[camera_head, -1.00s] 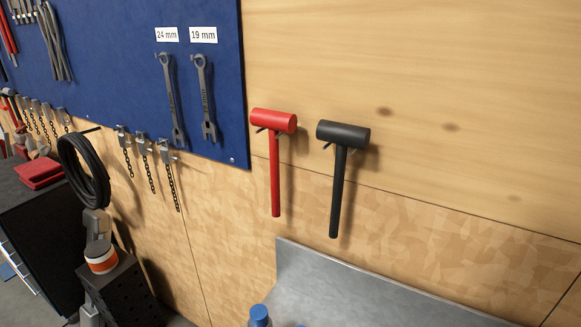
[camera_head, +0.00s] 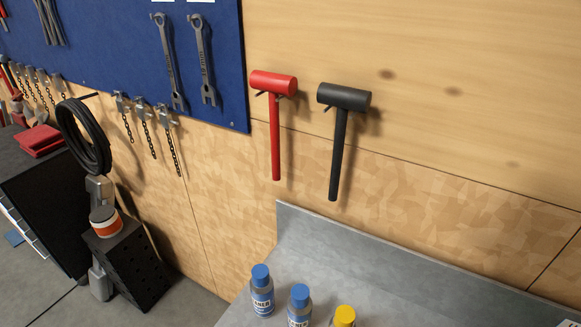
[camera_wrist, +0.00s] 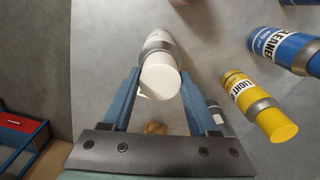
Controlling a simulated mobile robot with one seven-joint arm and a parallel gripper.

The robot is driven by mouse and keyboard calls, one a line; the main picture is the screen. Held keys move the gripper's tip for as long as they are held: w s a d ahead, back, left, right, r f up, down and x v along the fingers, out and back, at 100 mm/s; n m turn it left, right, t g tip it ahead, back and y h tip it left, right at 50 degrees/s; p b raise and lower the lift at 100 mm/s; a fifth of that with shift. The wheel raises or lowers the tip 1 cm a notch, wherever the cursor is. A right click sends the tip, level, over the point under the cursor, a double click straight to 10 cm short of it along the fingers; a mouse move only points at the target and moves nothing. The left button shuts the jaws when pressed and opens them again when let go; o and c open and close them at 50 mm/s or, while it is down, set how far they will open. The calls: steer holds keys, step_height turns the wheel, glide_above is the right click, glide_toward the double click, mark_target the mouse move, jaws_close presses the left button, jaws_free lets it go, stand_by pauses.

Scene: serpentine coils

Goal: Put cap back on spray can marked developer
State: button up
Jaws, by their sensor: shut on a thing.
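My gripper (camera_wrist: 158,78) shows only in the wrist view, its blue fingers on either side of a white cap (camera_wrist: 160,83). It is shut on this cap. A silver-grey can body (camera_wrist: 158,42) shows directly behind the cap, in line with it. I cannot tell whether the cap is seated on it or only in front of it. No developer label is readable. My gripper is not in the head view.
A yellow-capped can (camera_wrist: 260,105) and a blue cleaner can (camera_wrist: 285,50) stand right of my gripper. The head view shows blue-capped cans (camera_head: 262,290) (camera_head: 299,305) and a yellow cap (camera_head: 344,317) on the grey bench (camera_head: 400,265). Mallets (camera_head: 275,125) hang on the wall.

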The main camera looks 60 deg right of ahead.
stand_by(0.3)
steer(key=o, duration=1.5)
steer(key=shift+c, duration=0.2)
steer(key=shift+r+p, duration=0.3)
steer(key=shift+r, duration=3.45)
jaws_close()
steer(key=shift+f, duration=0.2)
